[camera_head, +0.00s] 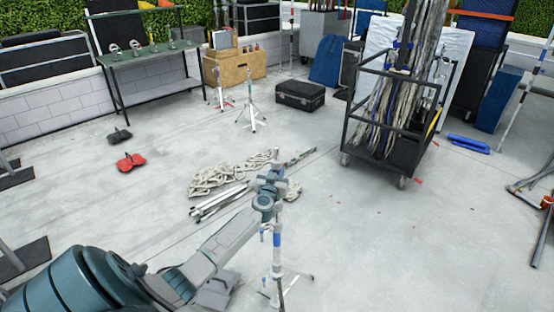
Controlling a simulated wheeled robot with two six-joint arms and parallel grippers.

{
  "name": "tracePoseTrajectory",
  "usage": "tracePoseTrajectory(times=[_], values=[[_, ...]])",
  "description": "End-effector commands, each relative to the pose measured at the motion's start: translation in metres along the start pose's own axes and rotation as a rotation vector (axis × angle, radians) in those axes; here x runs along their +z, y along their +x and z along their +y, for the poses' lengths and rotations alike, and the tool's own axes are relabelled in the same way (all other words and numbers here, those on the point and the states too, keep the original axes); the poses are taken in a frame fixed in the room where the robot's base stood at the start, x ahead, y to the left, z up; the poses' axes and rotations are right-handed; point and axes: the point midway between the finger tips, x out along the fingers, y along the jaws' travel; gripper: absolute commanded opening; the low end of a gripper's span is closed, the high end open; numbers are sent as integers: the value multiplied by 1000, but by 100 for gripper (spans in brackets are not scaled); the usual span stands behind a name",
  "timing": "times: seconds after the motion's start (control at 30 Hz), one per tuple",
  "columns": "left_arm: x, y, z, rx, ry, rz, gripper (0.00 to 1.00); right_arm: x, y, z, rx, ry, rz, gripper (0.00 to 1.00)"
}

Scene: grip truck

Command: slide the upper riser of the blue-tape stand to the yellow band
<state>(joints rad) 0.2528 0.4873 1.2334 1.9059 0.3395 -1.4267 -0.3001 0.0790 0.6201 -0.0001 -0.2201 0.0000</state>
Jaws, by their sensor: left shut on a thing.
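The blue-tape stand (277,255) stands upright in the lower middle, a thin pale pole with blue tape around it and legs spread on the floor. My left arm comes in from the lower left. My left gripper (271,183) is at the top of this stand and is shut on its upper riser, which the gripper and wrist largely cover. I cannot make out a yellow band on the riser. My right gripper is not in view.
Coiled rope (215,179) and pale poles (218,202) lie on the floor just behind the stand. A black cart (392,150) full of cables stands back right. A black case (299,95) and other stands (252,115) are farther back. The floor right of the stand is mostly clear.

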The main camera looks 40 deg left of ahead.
Motion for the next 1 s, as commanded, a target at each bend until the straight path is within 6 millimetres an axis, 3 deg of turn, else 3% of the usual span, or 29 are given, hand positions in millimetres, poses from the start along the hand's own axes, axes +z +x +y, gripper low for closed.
tracePoseTrajectory(times=[1.0], values=[[-61, 1, 0, 2, 1, 5, 0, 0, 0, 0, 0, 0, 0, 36]])
